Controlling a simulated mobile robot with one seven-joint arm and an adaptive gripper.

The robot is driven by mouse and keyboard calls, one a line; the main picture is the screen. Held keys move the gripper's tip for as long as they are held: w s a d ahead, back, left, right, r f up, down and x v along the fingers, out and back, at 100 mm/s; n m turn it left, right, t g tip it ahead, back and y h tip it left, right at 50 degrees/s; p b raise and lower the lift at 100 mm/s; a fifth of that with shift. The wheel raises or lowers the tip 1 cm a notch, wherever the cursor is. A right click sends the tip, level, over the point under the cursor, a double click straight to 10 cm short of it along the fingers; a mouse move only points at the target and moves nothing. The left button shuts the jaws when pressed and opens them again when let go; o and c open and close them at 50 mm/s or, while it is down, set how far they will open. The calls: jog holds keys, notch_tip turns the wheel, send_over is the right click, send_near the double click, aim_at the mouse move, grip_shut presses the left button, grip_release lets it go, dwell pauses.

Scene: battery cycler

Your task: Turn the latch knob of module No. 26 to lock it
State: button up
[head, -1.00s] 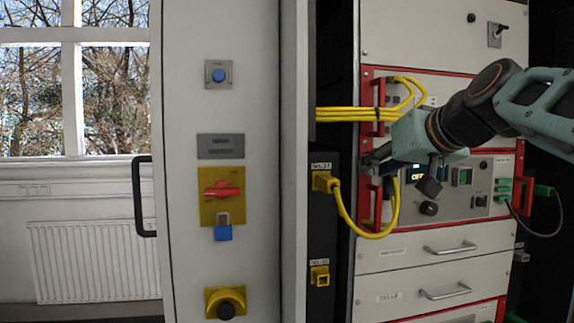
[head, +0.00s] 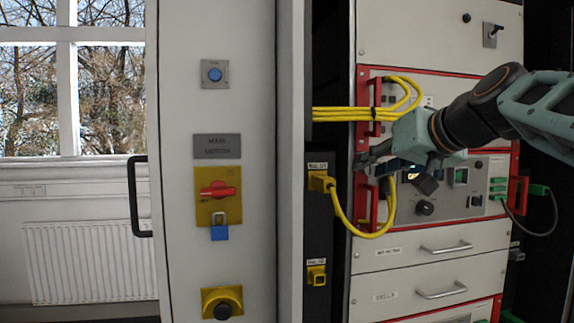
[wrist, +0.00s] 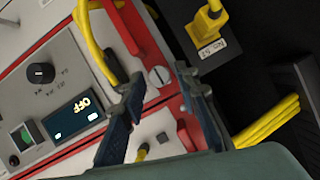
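The latch knob (wrist: 160,76) is a small pale round disc with a slot, on the red-framed edge of a grey module (wrist: 60,75). My gripper (wrist: 158,82) is open, with one dark finger on each side of the knob in the wrist view; I cannot tell whether they touch it. In the head view my gripper (head: 366,158) is at the left edge of the module (head: 455,203), between two red handles, and hides the knob. The module's display (wrist: 73,113) reads OFF. I cannot read the number 26 on it.
Yellow cables (head: 345,114) run close above my gripper, and a yellow cable loop (head: 372,234) hangs below it. A red handle (wrist: 120,22) stands beside the knob. A cabinet door with a red switch (head: 218,190) and blue padlock is at the left.

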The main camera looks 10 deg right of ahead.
jog(key=shift+o, duration=0.4)
jog(key=v, duration=1.2)
jog(key=shift+f, duration=0.15)
jog(key=s+a+f+n+g+p, duration=0.1)
jog(key=s+a+f+g+p, duration=0.2)
jog(key=a+f+g+p, duration=0.7)
jog(key=s+a+f+t+h+p, duration=0.1)
jog(key=s+a+f, duration=0.2)
jog(key=f, duration=0.5)
jog(key=s+a+f+t+p, duration=0.1)
jog(key=s+a+f, duration=0.2)
jog(key=f, duration=0.6)
jog(key=shift+s+a+n+h, duration=0.25)
jog(key=shift+s+n+h, duration=0.15)
jog(key=shift+s, duration=0.6)
jog(key=shift+c, duration=1)
